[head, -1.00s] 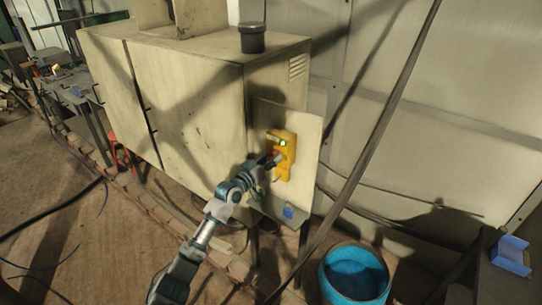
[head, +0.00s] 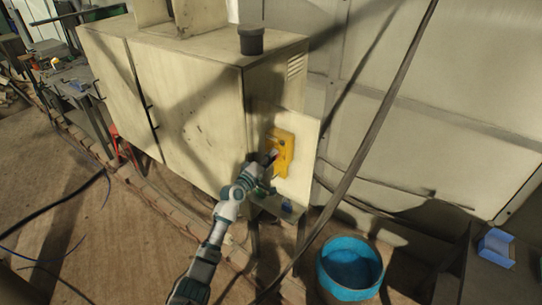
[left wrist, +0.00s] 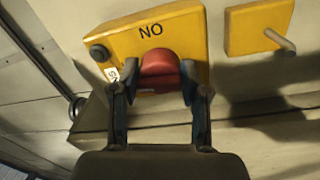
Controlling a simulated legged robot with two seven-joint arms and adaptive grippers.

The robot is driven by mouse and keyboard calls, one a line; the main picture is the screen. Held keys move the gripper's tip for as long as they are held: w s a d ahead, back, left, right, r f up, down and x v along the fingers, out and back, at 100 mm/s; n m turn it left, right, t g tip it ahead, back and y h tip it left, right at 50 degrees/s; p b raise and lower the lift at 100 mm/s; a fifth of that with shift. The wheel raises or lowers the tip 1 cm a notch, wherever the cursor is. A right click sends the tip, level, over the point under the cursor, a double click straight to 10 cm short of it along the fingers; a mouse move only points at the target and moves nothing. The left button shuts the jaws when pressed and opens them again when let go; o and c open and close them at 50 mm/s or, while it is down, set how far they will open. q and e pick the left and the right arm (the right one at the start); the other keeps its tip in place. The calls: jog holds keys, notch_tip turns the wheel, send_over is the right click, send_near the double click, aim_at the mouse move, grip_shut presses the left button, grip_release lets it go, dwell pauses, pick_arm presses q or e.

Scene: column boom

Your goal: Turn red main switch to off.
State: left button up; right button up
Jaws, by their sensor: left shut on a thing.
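The red switch (left wrist: 160,70) sits on a yellow housing (left wrist: 190,30) marked "NO" in the left wrist view. My left gripper (left wrist: 158,84) has one finger on each side of the red switch and is shut on it. The fingers hide part of the switch. In the head view the yellow housing (head: 284,146) is on the end panel of a pale cabinet, with my left gripper (head: 270,159) at its left side. Only a trace of red shows there. The switch's exact angle is hard to tell. My right gripper is not in view.
A yellow plate with a metal pin (left wrist: 262,27) is beside the housing. The pale cabinet (head: 200,110) carries a dark round cap (head: 251,42). A slanted pole (head: 375,140) stands right of the panel. A blue bucket (head: 350,290) and a blue box (head: 496,247) are lower right.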

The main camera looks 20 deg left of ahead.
pick_arm(q)
jog(key=shift+a+r+n, duration=0.15)
jog(key=shift+r+n, duration=0.05)
jog(key=shift+n, duration=0.5)
jog(key=shift+f+p, duration=0.1)
jog(key=shift+p, duration=0.2)
jog(key=o, duration=1.1)
jog(key=shift+w, duration=0.1)
jog(key=shift+w+a+f, duration=0.1)
jog(key=shift+f, duration=0.1)
jog(key=v, duration=1.2)
jog(key=shift+a+f, duration=0.15)
jog(key=shift+f, duration=0.05)
